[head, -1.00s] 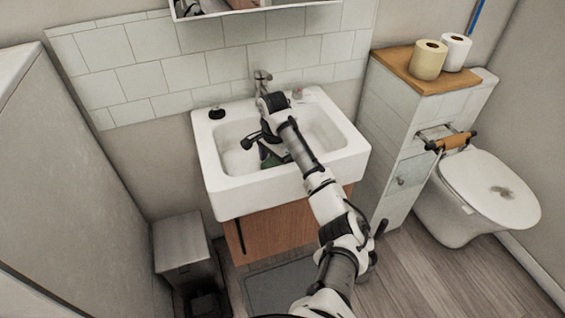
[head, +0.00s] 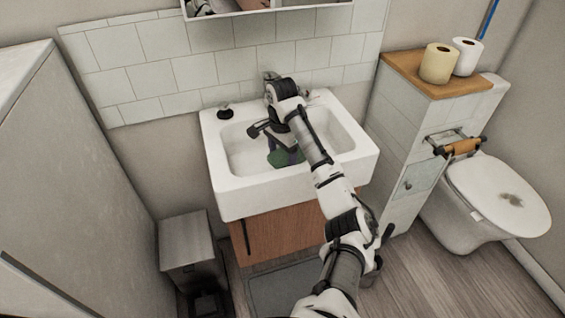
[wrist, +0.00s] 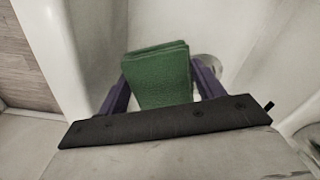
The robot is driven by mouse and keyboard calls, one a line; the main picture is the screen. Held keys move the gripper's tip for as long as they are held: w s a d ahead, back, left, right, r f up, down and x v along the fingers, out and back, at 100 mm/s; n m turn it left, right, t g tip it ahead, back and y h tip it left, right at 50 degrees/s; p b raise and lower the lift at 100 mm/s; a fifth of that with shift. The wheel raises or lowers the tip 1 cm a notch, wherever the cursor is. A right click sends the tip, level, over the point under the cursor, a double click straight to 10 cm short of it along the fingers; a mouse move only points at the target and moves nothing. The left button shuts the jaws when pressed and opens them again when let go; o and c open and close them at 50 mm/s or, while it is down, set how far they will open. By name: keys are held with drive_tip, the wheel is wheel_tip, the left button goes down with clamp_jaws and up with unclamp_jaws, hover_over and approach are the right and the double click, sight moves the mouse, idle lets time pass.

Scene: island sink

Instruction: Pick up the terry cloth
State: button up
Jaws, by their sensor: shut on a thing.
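The terry cloth is a folded green cloth (wrist: 160,75) between the two purple fingers of my gripper (wrist: 158,92) in the wrist view. The fingers are shut on it, one on each side. In the head view the cloth (head: 279,159) shows as a small green patch below my gripper (head: 284,155), inside the white sink basin. My arm hides part of the cloth and the basin there. Whether the cloth touches the basin floor, I cannot tell.
The white sink (head: 240,203) surrounds my gripper with raised walls. A faucet (head: 270,76) stands at its back, and a dark round object (head: 225,112) sits on its back left rim. A tiled cabinet (head: 440,110) with two paper rolls stands right, beside the toilet (head: 497,195).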

sight(282, 156)
wheel_tip(282, 156, up, 16)
drive_tip(key=p, duration=0.1)
drive_tip(key=shift+p, duration=0.35)
drive_tip(key=shift+f, duration=0.1)
idle(0.3)
